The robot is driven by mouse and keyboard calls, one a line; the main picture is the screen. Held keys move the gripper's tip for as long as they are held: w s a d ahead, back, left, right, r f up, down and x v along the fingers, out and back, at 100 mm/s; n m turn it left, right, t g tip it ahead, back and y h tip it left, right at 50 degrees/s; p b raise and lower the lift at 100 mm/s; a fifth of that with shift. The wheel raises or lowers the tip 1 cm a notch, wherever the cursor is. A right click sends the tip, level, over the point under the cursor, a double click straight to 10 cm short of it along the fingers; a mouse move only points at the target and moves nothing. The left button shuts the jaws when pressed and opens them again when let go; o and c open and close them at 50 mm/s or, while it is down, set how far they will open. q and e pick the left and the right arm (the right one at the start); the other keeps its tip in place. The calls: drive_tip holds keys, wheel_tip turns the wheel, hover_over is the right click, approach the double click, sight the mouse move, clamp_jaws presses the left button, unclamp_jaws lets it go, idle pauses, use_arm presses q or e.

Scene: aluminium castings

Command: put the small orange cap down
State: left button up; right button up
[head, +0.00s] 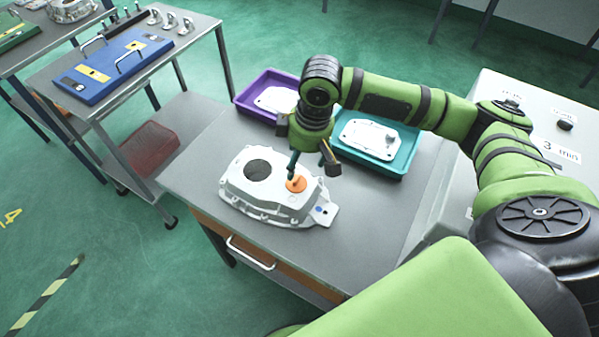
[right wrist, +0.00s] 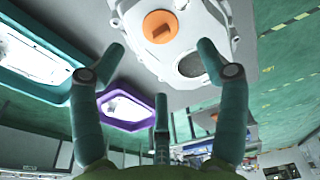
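The small orange cap (head: 297,184) lies on the top face of the white cast housing (head: 240,190), beside the housing's dark round opening (head: 257,170). Whether the cap covers a second opening cannot be told. The cap also shows in the right wrist view (right wrist: 160,26), flat against the housing (right wrist: 207,30), with a raised grip bar across it. My right gripper (head: 311,170) is just above the cap. In the right wrist view its fingers (right wrist: 161,52) are spread apart, with nothing between them and the cap beyond the tips. My left gripper is not in view.
Behind the housing stand a purple tray (head: 240,103) and a teal tray (head: 400,163), each holding a white cover plate. A grey cabinet (head: 480,95) is at the right. A trolley with a blue case (head: 115,75) stands left. The table's front left is clear.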

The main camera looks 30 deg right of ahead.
drive_tip(key=r, duration=0.3)
drive_tip(key=shift+s+d+r, duration=0.15)
drive_tip(key=shift+s+r, duration=0.05)
drive_tip(key=shift+r, duration=0.1)
